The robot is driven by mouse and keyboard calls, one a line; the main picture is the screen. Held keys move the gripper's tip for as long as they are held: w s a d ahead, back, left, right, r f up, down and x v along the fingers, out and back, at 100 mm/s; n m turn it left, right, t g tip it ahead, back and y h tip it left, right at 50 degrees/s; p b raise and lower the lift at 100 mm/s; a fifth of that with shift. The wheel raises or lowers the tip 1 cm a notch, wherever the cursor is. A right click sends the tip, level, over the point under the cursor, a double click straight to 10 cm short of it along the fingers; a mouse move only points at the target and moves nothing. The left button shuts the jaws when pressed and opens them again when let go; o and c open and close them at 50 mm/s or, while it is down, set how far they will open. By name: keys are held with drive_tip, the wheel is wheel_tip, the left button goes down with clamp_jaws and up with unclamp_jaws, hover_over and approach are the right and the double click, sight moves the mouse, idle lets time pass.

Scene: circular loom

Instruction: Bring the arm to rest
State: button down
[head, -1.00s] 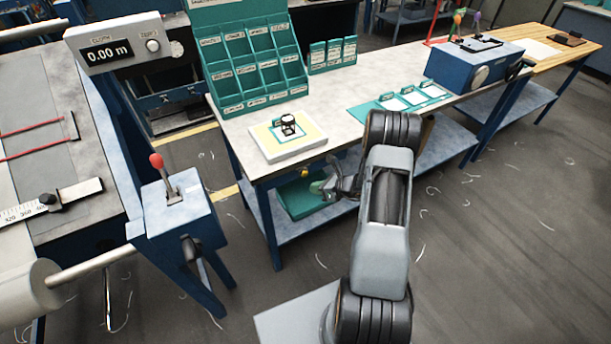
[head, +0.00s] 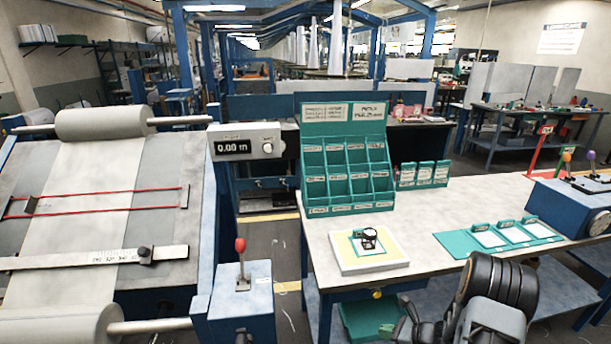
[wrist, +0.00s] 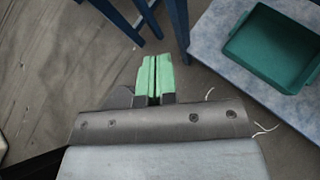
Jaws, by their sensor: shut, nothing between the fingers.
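My gripper (wrist: 155,78) shows in the wrist view with its two green finger pads pressed together and nothing between them. It hangs over bare grey floor, apart from the blue table legs and the lower shelf. In the head view my folded arm is at the bottom right, in front of the table (head: 455,205). Part of the gripper shows low in that view, by the table's front edge, and its fingertips are hard to make out there.
A teal bin (wrist: 272,48) sits on the lower shelf (wrist: 215,35). On the table are a teal sorting rack (head: 346,165), a pale pad with a small device (head: 368,240) and a teal card tray (head: 540,232). A red-knobbed lever box (head: 240,300) stands left.

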drive_tip(key=s+a+r+n+g+h, duration=0.1)
drive_tip(key=s+a+r+n+h, duration=0.2)
drive_tip(key=r+n, duration=0.6)
drive_tip(key=s+a+r+n+h, duration=0.3)
drive_tip(key=s+r+n, duration=0.4)
drive_tip(key=r, duration=0.3)
drive_tip(key=s+a+r+n+g+h, duration=0.1)
drive_tip(key=s+a+r+n+h, duration=0.2)
drive_tip(key=s+r+n, duration=0.3)
wheel_tip(320, 180, up, 4)
drive_tip(key=a+n, duration=0.1)
drive_tip(key=n, duration=0.3)
drive_tip(key=shift+n+g, duration=0.3)
